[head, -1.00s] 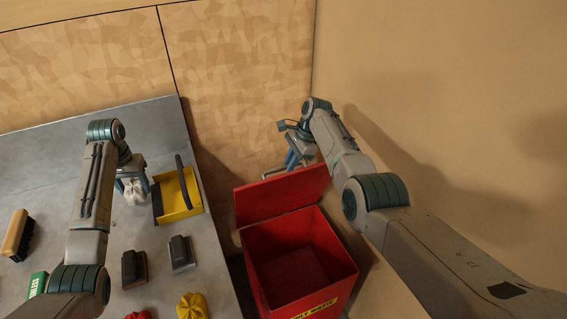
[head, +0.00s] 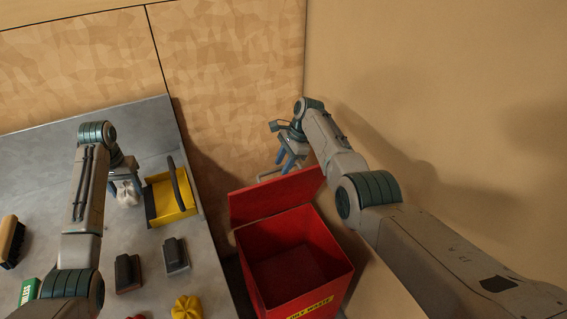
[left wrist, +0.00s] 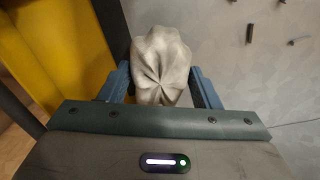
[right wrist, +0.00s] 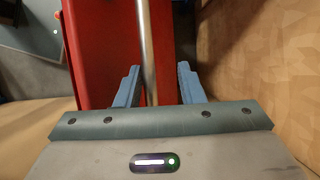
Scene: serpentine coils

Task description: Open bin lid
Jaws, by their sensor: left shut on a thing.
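The red bin (head: 325,292) stands right of the table. Its lid (head: 270,197) is raised and tilted back from the opening, so the dark inside shows. My right gripper (head: 287,168) is behind the lid's far edge. In the right wrist view its blue fingers (right wrist: 158,85) are apart, with a metal bar (right wrist: 147,45) between them and a gap on the right side. The red lid or bin surface (right wrist: 100,50) lies beyond. My left gripper (left wrist: 162,88) is shut on a white crumpled bundle (left wrist: 161,65), over the table beside the yellow dustpan.
The grey table (head: 135,225) holds a yellow dustpan (head: 172,203) with a dark handle, a brush (head: 10,240), two dark blocks (head: 176,255), a yellow crumpled piece (head: 187,307) and a green box (head: 28,291). Walls stand close behind and right of the bin.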

